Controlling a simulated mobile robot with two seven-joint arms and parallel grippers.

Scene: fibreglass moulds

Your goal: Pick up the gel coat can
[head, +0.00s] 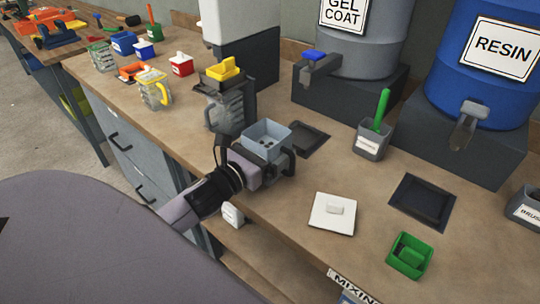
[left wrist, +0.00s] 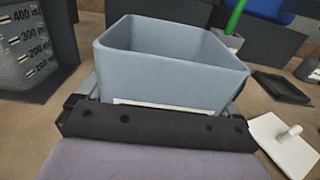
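The likely gel coat can is an open, square, light blue-grey container (head: 267,133) near the front edge of the bench; its own label is not readable. My left gripper (head: 258,163) is around its near side, with one dark finger beside each side wall. In the left wrist view the can (left wrist: 170,78) fills the middle, upright, with part of a white label strip above the dark gripper bar. Whether the fingers press on the walls is unclear, and the can's base is hidden. My right gripper is not in view.
A clear measuring jug (head: 230,112) stands close behind-left of my gripper. A grey drum (head: 365,50) labelled GEL COAT has a blue-handled tap.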

